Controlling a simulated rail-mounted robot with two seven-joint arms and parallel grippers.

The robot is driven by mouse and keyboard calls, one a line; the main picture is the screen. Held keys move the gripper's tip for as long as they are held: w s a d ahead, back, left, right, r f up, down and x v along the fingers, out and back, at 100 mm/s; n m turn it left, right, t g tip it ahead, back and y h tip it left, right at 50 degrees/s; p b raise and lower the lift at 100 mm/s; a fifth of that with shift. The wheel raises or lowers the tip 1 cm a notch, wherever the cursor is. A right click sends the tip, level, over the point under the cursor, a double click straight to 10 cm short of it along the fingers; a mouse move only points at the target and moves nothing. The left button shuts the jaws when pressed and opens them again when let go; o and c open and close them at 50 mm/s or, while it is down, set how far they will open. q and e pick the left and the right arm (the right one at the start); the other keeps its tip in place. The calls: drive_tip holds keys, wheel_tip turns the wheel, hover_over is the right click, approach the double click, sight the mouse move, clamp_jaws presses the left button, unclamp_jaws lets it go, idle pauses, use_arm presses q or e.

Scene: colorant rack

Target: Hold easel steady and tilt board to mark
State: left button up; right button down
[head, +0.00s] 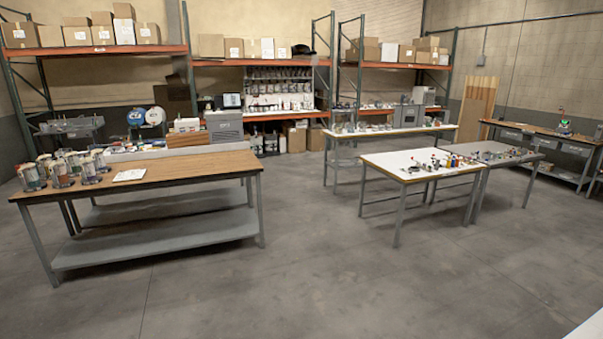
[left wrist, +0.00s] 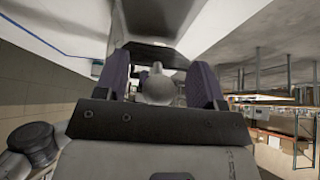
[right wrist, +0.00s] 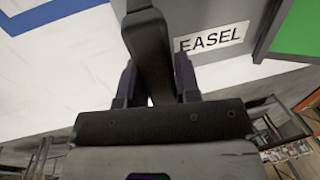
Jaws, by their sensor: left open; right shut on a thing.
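My left gripper (left wrist: 160,75) is open in the left wrist view, its dark fingers on either side of a grey rounded knob (left wrist: 155,88). I cannot tell whether they touch it. My right gripper (right wrist: 155,75) is shut on a dark grey bar (right wrist: 148,40) in the right wrist view. Beside that bar is a grey panel with a white label reading EASEL (right wrist: 212,38). A green panel with a grey edge (right wrist: 298,28) is at the upper right. The board cannot be surely made out. Neither gripper, nor the easel, shows in the head view.
The right wrist view also shows a white surface with a blue stripe (right wrist: 45,18). In the head view, a wood-topped bench (head: 190,165) with jars (head: 62,168) stands left. A white table (head: 400,170) stands right. Open grey floor (head: 310,250) lies between and in front.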

use_arm(q)
drive_tip(key=v, duration=1.2)
use_arm(e)
drive_tip(key=c, duration=0.8)
unclamp_jaws()
use_arm(q)
drive_tip(key=shift+f, duration=0.1)
use_arm(e)
drive_tip(key=shift+o, duration=0.2)
drive_tip(key=shift+r, duration=0.1)
